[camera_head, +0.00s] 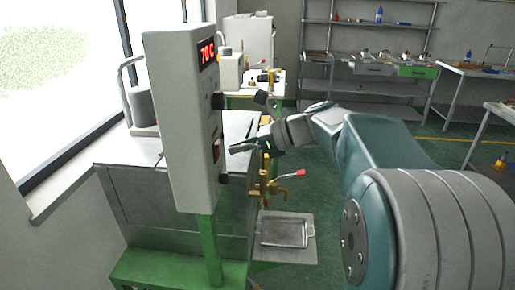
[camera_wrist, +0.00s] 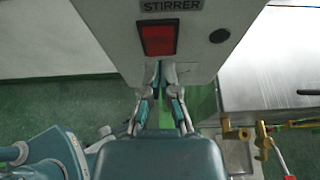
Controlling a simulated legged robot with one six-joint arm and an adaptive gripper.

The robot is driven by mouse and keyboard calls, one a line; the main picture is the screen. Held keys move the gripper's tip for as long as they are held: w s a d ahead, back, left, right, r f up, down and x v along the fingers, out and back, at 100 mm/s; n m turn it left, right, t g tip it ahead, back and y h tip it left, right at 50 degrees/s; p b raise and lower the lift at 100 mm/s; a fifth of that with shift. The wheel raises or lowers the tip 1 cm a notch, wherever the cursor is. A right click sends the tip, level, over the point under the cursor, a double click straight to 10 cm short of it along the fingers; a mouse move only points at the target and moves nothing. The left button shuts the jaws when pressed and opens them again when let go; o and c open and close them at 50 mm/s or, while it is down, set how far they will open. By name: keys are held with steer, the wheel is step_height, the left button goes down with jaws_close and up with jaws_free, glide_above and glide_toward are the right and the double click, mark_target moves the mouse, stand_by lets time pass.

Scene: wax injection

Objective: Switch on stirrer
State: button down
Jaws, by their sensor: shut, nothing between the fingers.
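The stirrer switch is a dark red rocker (camera_wrist: 158,40) below the STIRRER label (camera_wrist: 171,5) on the grey control box in the wrist view. In the head view the switch (camera_head: 217,150) sits low on the face of the control box (camera_head: 176,120). My gripper (camera_wrist: 160,66) is shut and empty, its tips just below the switch in the wrist picture. In the head view my gripper (camera_head: 232,149) points at the switch from the right. I cannot tell whether the fingertips touch the panel.
A red display (camera_head: 207,52) reads 70 C above a black knob (camera_head: 217,101). Brass valves with a red handle (camera_head: 299,173) stand above a metal tray (camera_head: 284,231) right of the box. A green post (camera_head: 207,245) carries the box. Shelves (camera_head: 370,62) stand far back.

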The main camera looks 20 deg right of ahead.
steer(key=shift+w+a+r, duration=0.35)
steer(key=shift+w+a, duration=0.05)
steer(key=shift+a, duration=0.2)
